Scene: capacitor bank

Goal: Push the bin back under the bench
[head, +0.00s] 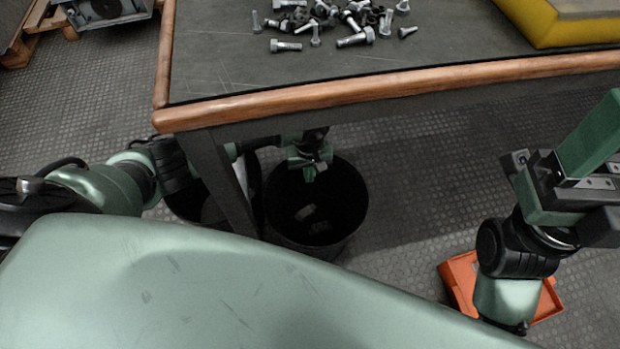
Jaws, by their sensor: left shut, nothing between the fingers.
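The bin (350,190) is a round, black, open-topped container on the floor at the bench's front edge, right of a dark bench leg (222,180). A few pale scraps lie inside it. The bench (240,80) has a dark top and a wooden edge. My left arm passes behind the leg, and my left gripper (309,172) is at the bin's far side, under the bench edge. It is shut and empty; whether it touches the bin I cannot tell.
An orange container (460,275) sits on the floor below my right arm. Floor between bin and orange container is clear.

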